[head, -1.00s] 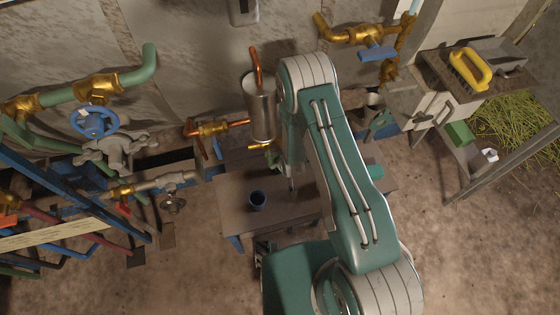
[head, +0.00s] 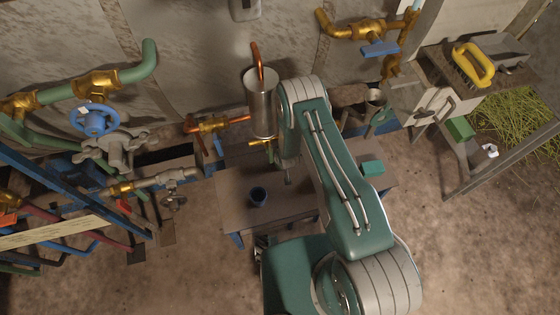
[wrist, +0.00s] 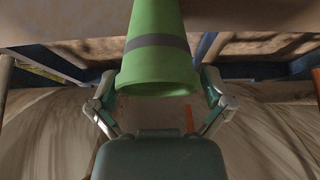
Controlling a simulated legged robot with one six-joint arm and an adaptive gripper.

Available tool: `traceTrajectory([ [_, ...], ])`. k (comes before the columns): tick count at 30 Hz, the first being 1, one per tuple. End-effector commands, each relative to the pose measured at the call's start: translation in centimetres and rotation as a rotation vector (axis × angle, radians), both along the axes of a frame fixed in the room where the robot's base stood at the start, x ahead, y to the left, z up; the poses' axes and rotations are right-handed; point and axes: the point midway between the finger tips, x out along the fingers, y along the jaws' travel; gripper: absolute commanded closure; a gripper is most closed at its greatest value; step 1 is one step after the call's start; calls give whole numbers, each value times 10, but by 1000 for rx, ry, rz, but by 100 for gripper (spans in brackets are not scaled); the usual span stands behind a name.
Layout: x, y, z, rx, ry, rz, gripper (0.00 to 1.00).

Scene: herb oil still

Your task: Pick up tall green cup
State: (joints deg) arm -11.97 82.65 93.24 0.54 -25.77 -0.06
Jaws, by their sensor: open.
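The tall green cup (wrist: 160,55) fills the upper middle of the wrist view. It is a tapering green shape with a dark grey band, its wide end toward me. My gripper (wrist: 157,78) is open, with one finger on each side of the cup's wide end. Whether either finger touches it I cannot tell. In the head view my arm hides the gripper's fingers, and I cannot make out the tall cup there.
A small green object (head: 372,168) lies to the arm's right. A metal cylinder (head: 262,105) with a copper pipe stands behind. Brass-valved pipes (head: 98,88) crowd the left.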

Motion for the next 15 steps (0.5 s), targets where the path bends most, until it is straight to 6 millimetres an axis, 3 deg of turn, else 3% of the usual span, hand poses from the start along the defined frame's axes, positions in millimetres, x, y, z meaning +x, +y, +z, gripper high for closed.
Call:
traceTrajectory([
  [4, 6, 1, -12, 0, 0, -1, 0],
  [11, 7, 1, -13, 0, 0, 0, 0],
  [14, 7, 2, -12, -1, 0, 0, 36],
  [15, 7, 2, -12, -1, 0, 0, 53],
])
